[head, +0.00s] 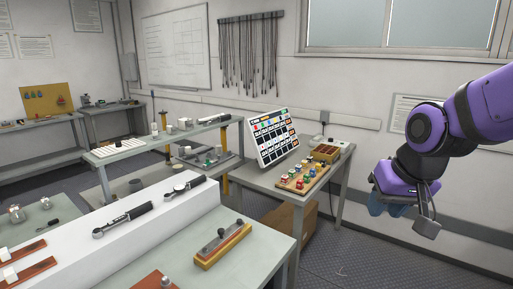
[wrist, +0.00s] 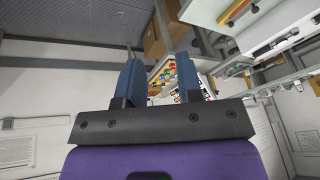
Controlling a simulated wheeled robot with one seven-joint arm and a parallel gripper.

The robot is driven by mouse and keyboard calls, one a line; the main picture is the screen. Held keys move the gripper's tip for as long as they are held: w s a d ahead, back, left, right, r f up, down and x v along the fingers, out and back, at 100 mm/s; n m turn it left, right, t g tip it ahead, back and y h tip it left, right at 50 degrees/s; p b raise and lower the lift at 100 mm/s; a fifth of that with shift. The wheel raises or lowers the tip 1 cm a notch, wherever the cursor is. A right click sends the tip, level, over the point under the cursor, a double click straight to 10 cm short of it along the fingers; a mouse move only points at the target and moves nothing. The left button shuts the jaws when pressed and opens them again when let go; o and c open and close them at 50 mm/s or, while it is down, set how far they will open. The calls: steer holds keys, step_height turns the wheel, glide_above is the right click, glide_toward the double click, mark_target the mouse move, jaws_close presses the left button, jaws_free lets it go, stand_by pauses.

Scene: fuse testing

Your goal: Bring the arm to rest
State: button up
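My purple arm reaches in from the right edge of the head view. My gripper (head: 386,206) hangs in the air beside the small grey table, in front of the bare wall. In the wrist view its two blue fingers (wrist: 158,68) are apart, with nothing held between them. In the head view the finger gap is too small to judge.
A grey table (head: 287,192) holds a wooden board (head: 289,185) of coloured fuses, a chart panel (head: 272,136) and a brown box (head: 325,153). A white raised block (head: 150,232) with tools stands at front left. Floor (head: 360,255) under my gripper looks clear.

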steer(key=s+d+r, duration=0.3)
steer(key=s, duration=0.3)
steer(key=s+d+r+t+h, duration=0.1)
steer(key=s+d+r, duration=0.2)
steer(key=s, duration=0.3)
steer(key=shift+s+r, duration=0.15)
steer(key=shift+r, duration=0.65)
steer(key=shift+a, duration=0.1)
